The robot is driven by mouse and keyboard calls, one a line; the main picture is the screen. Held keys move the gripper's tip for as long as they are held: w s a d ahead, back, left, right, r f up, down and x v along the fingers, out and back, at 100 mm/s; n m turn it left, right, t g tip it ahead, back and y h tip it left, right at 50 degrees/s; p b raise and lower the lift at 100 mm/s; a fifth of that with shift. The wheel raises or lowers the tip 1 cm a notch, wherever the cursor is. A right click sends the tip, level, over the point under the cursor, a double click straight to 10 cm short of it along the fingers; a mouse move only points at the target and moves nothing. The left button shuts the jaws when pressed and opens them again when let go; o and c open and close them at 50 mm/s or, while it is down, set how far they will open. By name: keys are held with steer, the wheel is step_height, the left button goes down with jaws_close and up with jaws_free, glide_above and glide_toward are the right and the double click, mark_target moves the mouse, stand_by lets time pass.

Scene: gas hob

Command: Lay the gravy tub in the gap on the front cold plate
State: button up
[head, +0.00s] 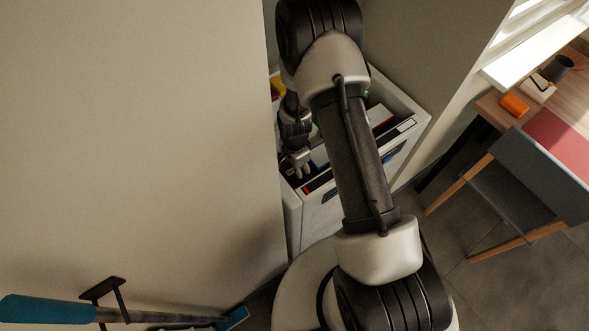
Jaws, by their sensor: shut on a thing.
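My gripper (299,163) hangs low at the left side of an open white chest (374,172), near its front wall. It is small in the head view and partly in shadow. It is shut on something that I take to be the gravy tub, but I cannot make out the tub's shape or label. The front cold plate and its gap cannot be told apart inside the chest. My own arm covers the middle of the chest.
Several boxes and packets stand in the chest, with a red and white one (379,115) at the right. A pale wall (140,140) stands close on the left. A desk (573,85) and a grey chair (530,165) stand at the right.

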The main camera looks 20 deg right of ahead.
steer(key=shift+f, duration=0.5)
stand_by(0.4)
steer(key=o, duration=1.3)
steer(key=shift+c, duration=0.2)
step_height(320, 180, up, 12)
